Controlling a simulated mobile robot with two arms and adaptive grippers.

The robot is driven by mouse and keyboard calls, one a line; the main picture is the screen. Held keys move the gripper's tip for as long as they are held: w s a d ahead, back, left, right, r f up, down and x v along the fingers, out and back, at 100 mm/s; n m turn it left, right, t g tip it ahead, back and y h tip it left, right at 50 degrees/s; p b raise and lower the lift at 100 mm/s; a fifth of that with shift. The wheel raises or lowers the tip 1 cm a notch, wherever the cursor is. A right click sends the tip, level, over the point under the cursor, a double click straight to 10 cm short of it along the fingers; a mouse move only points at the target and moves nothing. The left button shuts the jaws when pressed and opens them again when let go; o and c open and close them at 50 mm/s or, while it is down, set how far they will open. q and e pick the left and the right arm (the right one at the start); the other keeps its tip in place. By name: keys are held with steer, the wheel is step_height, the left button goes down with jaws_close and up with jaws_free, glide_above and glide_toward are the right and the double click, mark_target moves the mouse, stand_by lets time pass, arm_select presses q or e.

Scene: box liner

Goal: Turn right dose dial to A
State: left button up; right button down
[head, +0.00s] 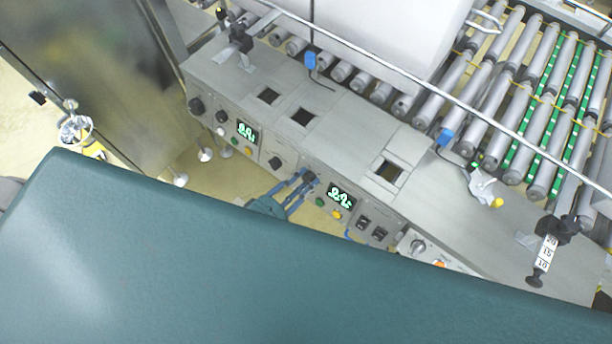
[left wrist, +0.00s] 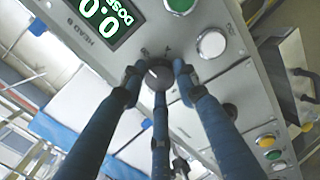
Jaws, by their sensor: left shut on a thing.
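The right dose dial (head: 311,176) is a small black knob on the grey control panel, just left of the right green-lit display (head: 341,196) in the head view. My left gripper (head: 302,182) has its blue fingers around it. In the left wrist view, the dial (left wrist: 157,74) sits between the three fingertips of my left gripper (left wrist: 159,72), which is shut on it. A pale mark on its face points to the upper left; the letter A is printed on the panel above it. The fingers cover much of the dial's sides. My right gripper is not in view.
Another black dial (head: 275,162) and the left display (head: 247,132) are further left on the panel. A white button (left wrist: 211,43) and a green button (left wrist: 180,4) are close to the fingers. A roller conveyor (head: 530,110) lies behind the panel.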

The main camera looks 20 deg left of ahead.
arm_select(q)
steer(key=m, duration=0.3)
steer(key=m+p, duration=0.1)
steer(key=m, duration=0.2)
steer(key=shift+w+a+r+m, duration=0.1)
steer(key=shift+r+m, duration=0.1)
steer(key=shift+m, duration=0.1)
steer(key=m+p, duration=0.1)
steer(key=m, duration=0.4)
steer(key=shift+a+f+g, duration=0.1)
steer(key=shift+g, duration=0.3)
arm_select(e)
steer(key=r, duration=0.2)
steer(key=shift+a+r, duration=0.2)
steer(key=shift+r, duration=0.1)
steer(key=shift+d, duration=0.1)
arm_select(q)
steer(key=o, duration=1.2)
steer(key=shift+a, duration=0.1)
steer(key=shift+c, duration=0.2)
steer(key=shift+s, duration=0.3)
steer(key=v, duration=1.1)
steer(key=shift+s+a, duration=0.15)
steer(key=shift+a, duration=0.1)
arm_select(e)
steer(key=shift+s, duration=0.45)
